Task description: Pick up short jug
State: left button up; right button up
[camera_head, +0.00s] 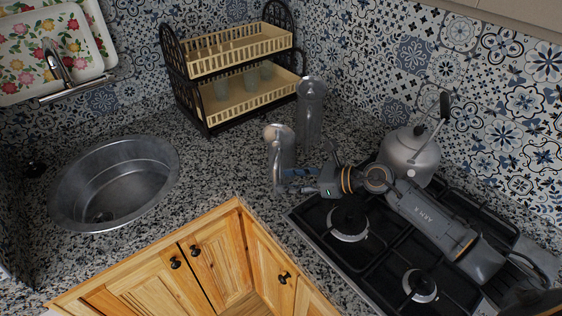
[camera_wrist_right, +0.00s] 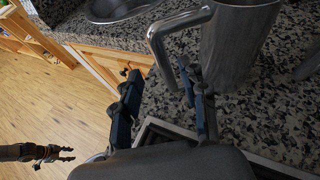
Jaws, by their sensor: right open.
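Two grey metal jugs stand on the speckled counter. The nearer one, which looks shorter, is the short jug (camera_head: 283,150); the taller jug (camera_head: 311,105) stands just behind and to its right. My right gripper (camera_head: 291,181) is low beside the short jug, at its handle side. In the right wrist view the short jug (camera_wrist_right: 238,45) is upright, and its handle (camera_wrist_right: 158,47) shows between the two open fingers of my right gripper (camera_wrist_right: 163,100). I cannot tell whether a finger touches it. My left gripper (camera_wrist_right: 66,154) shows small over the floor, its fingers apart and empty.
A kettle (camera_head: 409,157) stands on the black gas hob (camera_head: 386,245), close to my right arm. A two-tier rack (camera_head: 237,90) with glasses stands behind the jugs. A round sink (camera_head: 115,185) is at the left. The counter between sink and jugs is clear.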

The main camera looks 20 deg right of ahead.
aim_at(276, 194)
jog(key=x, duration=0.2)
jog(key=p+x, duration=0.1)
jog(key=shift+w+a+r+p, duration=0.15)
jog(key=shift+w+p, duration=0.15)
jog(key=shift+w, duration=0.2)
jog(key=shift+w+a+f, duration=0.2)
jog(key=shift+a+f, duration=0.1)
jog(key=shift+f, duration=0.05)
grip_shut()
jog(key=shift+r, duration=0.1)
